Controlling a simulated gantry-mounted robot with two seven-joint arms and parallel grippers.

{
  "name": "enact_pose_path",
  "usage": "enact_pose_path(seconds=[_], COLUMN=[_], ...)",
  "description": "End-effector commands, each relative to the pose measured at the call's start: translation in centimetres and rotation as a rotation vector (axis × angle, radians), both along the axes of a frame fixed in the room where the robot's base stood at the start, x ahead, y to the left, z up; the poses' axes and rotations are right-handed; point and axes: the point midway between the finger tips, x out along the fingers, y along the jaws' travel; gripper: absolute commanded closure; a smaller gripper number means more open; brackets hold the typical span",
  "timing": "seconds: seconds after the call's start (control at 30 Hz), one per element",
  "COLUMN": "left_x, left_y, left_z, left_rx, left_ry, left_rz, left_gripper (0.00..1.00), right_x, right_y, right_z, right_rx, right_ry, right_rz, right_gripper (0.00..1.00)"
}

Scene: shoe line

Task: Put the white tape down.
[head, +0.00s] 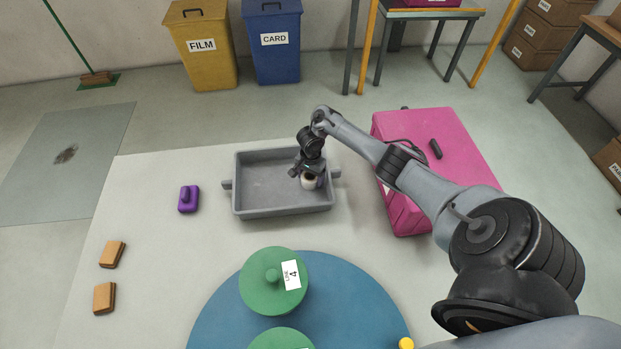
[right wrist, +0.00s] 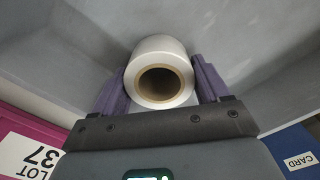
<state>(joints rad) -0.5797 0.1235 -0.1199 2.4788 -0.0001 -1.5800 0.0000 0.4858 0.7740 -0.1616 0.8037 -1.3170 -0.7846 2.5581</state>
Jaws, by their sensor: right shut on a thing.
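The white tape (head: 309,183) is a roll with a brown core. It is at the right side of the grey tray (head: 240,204) in the head view. My right gripper (head: 311,174) is shut on it, with the purple fingers on either side of the roll in the right wrist view (right wrist: 160,85). The tape (right wrist: 161,48) is within the tray's outline; I cannot tell whether it touches the tray floor. The rest of the tray floor looks empty. My left gripper does not show.
A pink case (head: 450,150) stands right of the tray, under my right arm. A purple block (head: 188,199) lies to its left. A green lidded pot (head: 262,291) stands on a blue round surface (head: 220,325) in front. Two brown brushes (head: 104,298) lie at the left.

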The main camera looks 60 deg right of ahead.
Motion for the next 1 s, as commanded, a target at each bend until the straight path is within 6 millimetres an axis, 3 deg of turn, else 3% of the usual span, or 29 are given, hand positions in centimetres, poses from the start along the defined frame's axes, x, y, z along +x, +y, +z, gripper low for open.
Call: enact_pose_path(seconds=[0.3,0.33,0.4,0.77,1.0], left_x=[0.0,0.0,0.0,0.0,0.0], left_y=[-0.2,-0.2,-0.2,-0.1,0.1], left_z=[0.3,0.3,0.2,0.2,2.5], left_rx=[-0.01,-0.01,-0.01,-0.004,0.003], left_ry=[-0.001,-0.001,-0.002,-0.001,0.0], left_rz=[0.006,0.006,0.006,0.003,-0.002], left_gripper=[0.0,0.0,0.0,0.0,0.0], right_x=[0.0,0.0,0.0,0.0,0.0], right_y=[0.0,0.0,0.0,-0.1,-0.1], right_z=[-0.1,-0.1,-0.1,0.2,3.5], right_rx=[0.0,0.0,0.0,-0.001,-0.002], right_ry=[-0.001,-0.001,-0.001,-0.001,-0.001], right_rz=[-0.002,-0.002,-0.001,0.001,0.0], right_gripper=[0.57,0.23,0.14,0.14,0.14])
